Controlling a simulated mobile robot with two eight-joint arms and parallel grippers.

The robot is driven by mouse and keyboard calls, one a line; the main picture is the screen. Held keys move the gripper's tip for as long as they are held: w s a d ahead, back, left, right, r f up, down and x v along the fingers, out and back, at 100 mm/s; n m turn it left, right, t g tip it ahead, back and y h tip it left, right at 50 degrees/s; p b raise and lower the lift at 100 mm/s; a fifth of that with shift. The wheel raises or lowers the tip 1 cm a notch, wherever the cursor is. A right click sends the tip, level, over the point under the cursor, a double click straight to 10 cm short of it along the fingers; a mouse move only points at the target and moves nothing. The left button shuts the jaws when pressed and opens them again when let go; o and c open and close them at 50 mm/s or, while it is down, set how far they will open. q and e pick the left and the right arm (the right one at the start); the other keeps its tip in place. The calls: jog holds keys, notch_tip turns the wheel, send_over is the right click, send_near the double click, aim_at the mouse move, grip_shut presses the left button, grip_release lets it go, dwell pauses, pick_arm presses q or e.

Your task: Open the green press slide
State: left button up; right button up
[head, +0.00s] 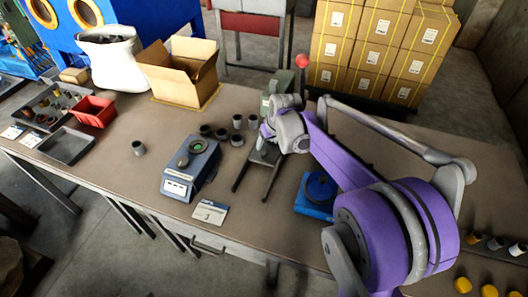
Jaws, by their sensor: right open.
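The green press (281,82) stands at the back middle of the table in the head view. A lever with a red ball knob (302,62) rises at its right. My right gripper's wrist covers the lower part of the press, so I cannot tell how its slide stands. My right gripper (253,194) is open and empty, in front of the press. Its two dark fingers point towards the near edge of the table, apart from the press. My left gripper is not in view.
A blue device (190,170) and several small grey cups (237,139) stand left of my gripper. A blue round fixture (318,190) is to its right. An open cardboard box (180,75) and a red bin (94,111) are further left.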

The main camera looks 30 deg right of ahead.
aim_at(263, 152)
jog(key=x, duration=0.8)
jog(key=shift+w+f, duration=0.15)
jog(key=shift+f, duration=0.2)
grip_shut()
dwell(0.9)
